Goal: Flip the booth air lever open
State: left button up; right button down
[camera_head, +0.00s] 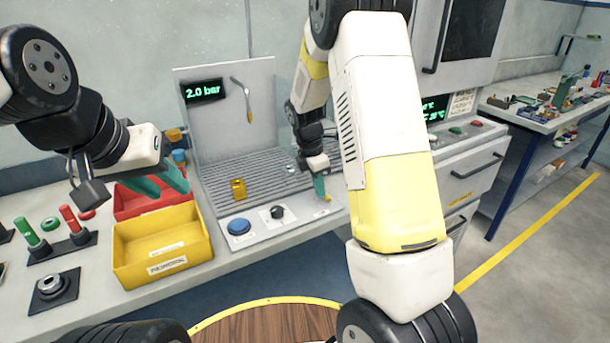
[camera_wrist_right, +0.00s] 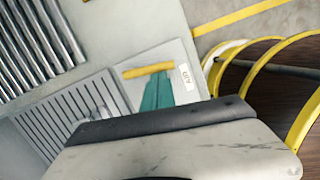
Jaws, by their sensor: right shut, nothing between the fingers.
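The booth air lever (camera_wrist_right: 147,71) is a short yellow bar beside an AIR label (camera_wrist_right: 187,77) in the right wrist view. In the head view only a bit of its yellow (camera_head: 327,197) shows at the right end of the booth's front panel. My right gripper (camera_head: 321,190) points down at the lever, its teal fingers shut with nothing between them. In the right wrist view the fingertips (camera_wrist_right: 156,80) meet the bar's edge; I cannot tell whether they touch it. My left gripper (camera_head: 166,184) is open and empty above the bins, away from the lever.
The booth panel also has a blue button (camera_head: 239,227) and a black knob (camera_head: 277,212). A yellow block (camera_head: 238,189) stands on the grate (camera_head: 262,180). Yellow (camera_head: 160,249) and red (camera_head: 128,203) bins stand left.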

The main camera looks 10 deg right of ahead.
jog(key=shift+d+f+n, duration=0.25)
jog(key=shift+d+n, duration=0.45)
jog(key=shift+n, duration=0.1)
jog(key=shift+d+n, duration=0.1)
jog(key=shift+n, duration=0.2)
jog(key=shift+s+d+f, duration=0.1)
